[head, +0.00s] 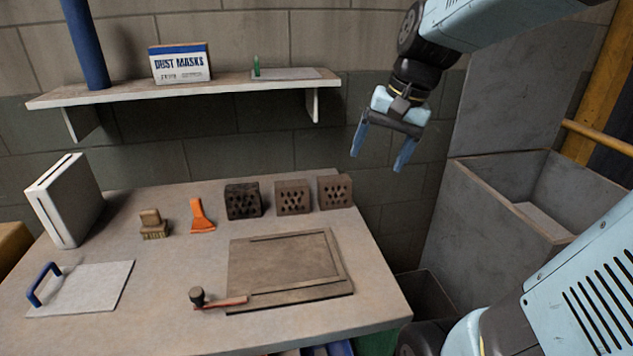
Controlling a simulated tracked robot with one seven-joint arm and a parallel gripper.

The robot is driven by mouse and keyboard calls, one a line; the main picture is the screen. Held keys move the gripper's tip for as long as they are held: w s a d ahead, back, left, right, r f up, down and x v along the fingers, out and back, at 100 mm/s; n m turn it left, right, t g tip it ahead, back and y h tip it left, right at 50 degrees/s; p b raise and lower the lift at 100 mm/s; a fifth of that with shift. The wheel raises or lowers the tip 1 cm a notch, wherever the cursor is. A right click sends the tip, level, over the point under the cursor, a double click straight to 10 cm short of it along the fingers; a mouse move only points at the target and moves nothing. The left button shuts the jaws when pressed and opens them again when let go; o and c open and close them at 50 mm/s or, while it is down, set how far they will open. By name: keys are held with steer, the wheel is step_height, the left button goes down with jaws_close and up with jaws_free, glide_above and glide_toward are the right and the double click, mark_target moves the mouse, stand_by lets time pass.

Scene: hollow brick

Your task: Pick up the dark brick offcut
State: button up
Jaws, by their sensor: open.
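The dark brick offcut (243,201) stands near the back of the table, at the left end of a row of holed bricks. It is almost black, with holes in its front face. Two browner bricks stand to its right, a middle one (293,197) and a right one (335,191). My gripper (380,154) is open and empty, with its two blue fingers pointing down. In the picture it is above and to the right of the bricks, well apart from them.
A framed board (285,298) lies in front, with a dark-knobbed tool (198,297). A shelf (190,92) with a dust mask box (180,64) hangs above. A grey bin (478,205) stands right.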

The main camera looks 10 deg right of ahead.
steer(key=w+d+f+m+g+y, duration=0.1)
steer(key=w+f+m+g+y, duration=0.2)
steer(key=w, duration=0.6)
steer(key=m+t+y, duration=0.1)
steer(key=m+y, duration=0.7)
steer(key=m, duration=0.3)
glide_toward(337, 178)
steer(key=x, duration=0.5)
steer(key=shift+s+f, duration=0.1)
steer(key=shift+s, duration=0.3)
steer(key=shift+w+x, duration=0.15)
steer(key=shift+x, duration=1.3)
steer(key=shift+w+x, duration=0.2)
steer(key=shift+x, duration=1.25)
steer(key=shift+c, duration=0.4)
steer(key=c, duration=1.3)
